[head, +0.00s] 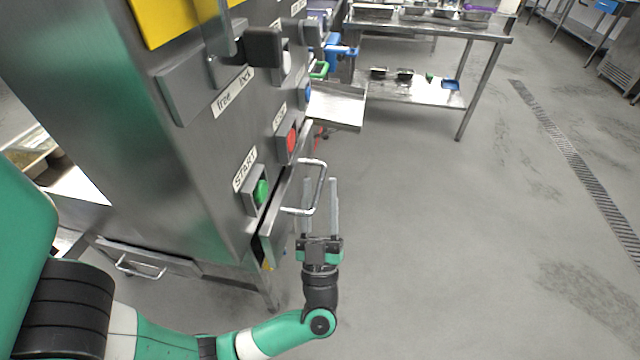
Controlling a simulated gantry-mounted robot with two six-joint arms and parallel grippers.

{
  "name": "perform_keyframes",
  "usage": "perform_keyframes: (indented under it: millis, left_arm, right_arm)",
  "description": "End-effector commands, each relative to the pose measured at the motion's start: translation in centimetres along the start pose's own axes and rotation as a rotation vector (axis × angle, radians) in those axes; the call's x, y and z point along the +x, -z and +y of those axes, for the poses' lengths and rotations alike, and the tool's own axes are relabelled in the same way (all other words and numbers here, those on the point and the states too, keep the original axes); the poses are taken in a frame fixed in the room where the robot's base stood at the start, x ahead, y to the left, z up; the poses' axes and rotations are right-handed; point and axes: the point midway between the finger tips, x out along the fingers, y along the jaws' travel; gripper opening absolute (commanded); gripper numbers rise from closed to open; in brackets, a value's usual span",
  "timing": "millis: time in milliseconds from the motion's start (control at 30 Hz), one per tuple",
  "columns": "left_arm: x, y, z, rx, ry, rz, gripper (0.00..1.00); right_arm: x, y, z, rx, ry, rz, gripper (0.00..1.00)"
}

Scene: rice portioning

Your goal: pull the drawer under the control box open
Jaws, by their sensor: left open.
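The control box (190,150) is a tall steel cabinet with a green START button and a red button on its front. Below the buttons is a drawer (273,226) with a U-shaped metal handle (321,180). The drawer front stands slightly out from the box, with a dark gap behind it. My left gripper (320,185) is open, its two fingers pointing away from the camera. In the picture the outer bar of the handle lies between the fingers; contact cannot be told. My right gripper is not in view.
A second drawer with a handle (140,268) is at the lower left. A steel tray (337,106) juts out beyond the box. A steel table (430,28) with containers stands at the back. The grey floor to the right is clear, with a drain grate (575,160).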

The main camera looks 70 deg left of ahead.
Motion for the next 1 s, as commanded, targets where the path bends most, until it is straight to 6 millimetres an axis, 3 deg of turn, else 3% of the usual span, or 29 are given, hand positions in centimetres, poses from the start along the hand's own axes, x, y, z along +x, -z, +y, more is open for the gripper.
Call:
perform_keyframes:
  millis: [133, 400, 667, 1000]
  left_arm:
    - [1.4, 0.0, -0.04, 0.0, 0.0, 0.0, 0.45]
    - [1.62, 0.04, 0.0, -0.001, -0.001, 0.001, 0.45]
    - [1.6, 0.03, 0.0, -0.001, -0.001, 0.0, 0.0]
    - [1.58, 0.02, -0.01, -0.001, -0.001, 0.0, 0.0]
  right_arm:
    - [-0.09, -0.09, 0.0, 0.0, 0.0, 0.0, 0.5]
    - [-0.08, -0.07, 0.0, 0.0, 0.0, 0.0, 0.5]
    - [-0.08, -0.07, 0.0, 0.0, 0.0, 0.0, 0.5]
    - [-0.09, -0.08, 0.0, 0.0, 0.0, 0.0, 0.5]
